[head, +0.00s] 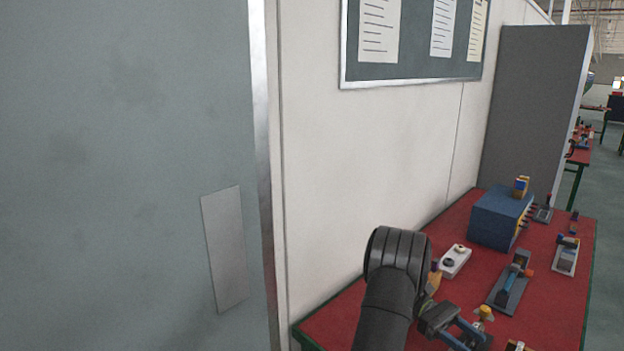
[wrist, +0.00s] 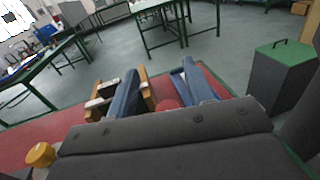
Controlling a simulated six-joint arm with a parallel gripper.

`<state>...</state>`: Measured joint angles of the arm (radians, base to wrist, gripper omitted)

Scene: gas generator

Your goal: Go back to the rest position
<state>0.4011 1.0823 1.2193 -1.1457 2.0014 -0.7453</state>
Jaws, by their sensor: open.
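My gripper (head: 465,328) is at the lower middle of the head view, beside the dark end of my arm and over the red table (head: 345,312). In the wrist view its two blue fingers (wrist: 160,88) stand apart, so it is open. Nothing shows held between them, though a small red round shape (wrist: 168,104) appears low behind the gap; I cannot tell what it is. My arm hides part of the table's near left.
A blue box (head: 497,218) stands at the table's back. A white block (head: 455,261) and a grey device (head: 509,286) lie near my gripper. A yellow knob (wrist: 40,155) shows at the wrist view's lower left. A white wall and grey door (head: 130,150) border the left.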

